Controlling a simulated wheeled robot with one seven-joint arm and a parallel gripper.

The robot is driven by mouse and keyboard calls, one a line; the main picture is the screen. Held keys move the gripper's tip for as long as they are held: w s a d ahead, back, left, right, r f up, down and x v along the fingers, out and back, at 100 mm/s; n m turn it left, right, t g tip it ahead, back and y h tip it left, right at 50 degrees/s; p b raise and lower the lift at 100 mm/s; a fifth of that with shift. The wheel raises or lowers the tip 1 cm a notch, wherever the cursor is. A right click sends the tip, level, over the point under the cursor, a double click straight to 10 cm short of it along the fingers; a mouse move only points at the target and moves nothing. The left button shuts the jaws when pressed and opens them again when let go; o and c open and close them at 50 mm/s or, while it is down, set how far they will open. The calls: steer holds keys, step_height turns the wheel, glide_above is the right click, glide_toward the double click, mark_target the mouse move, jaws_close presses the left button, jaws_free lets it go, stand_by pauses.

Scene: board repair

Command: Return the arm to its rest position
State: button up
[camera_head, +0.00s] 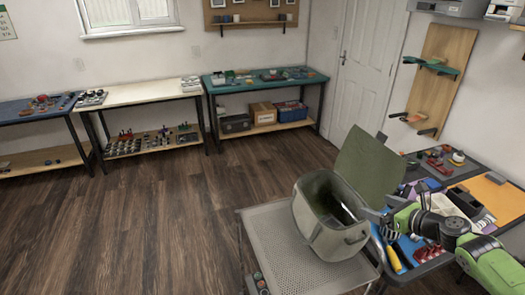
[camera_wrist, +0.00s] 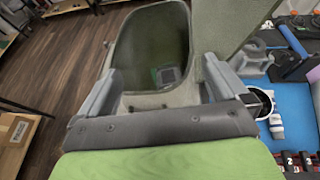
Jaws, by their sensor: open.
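My green and grey arm reaches in from the right in the head view. My gripper (camera_head: 372,214) is beside the right rim of a grey-green open bin (camera_head: 322,238). In the wrist view my gripper (camera_wrist: 160,72) is open, its two grey fingers spread wide apart. The bin's opening (camera_wrist: 130,60) lies ahead between and beyond the fingers. A small green circuit board with a grey chip (camera_wrist: 166,75) lies inside the bin, apart from the fingers. Nothing shows between the fingers.
The bin stands on a perforated metal stand (camera_head: 268,250), its lid (camera_head: 368,165) raised. A crowded workbench with tools and an orange mat (camera_head: 490,200) is at the right, under and around my arm. Benches line the back wall. The wooden floor (camera_head: 150,220) at left is clear.

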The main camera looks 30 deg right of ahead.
steer(key=w+a+n+g+y, duration=0.1)
steer(key=w+a+n+g, duration=0.2)
steer(key=a+n+g, duration=0.7)
steer(key=w+a+n, duration=0.2)
steer(key=a+n, duration=0.5)
steer(key=a, duration=0.8)
steer(key=s+a+r+n+t+h, duration=0.1)
steer(key=s+a+r+n, duration=0.4)
steer(key=s+a+n, duration=0.3)
steer(key=s+a+r+n+t, duration=0.1)
steer(key=s+a+r+n, duration=0.5)
steer(key=s+a+n, duration=0.2)
steer(key=s+n, duration=0.2)
steer(key=shift+s+a+h, duration=0.2)
steer(key=shift+s+h, duration=0.2)
steer(key=shift+r, duration=0.1)
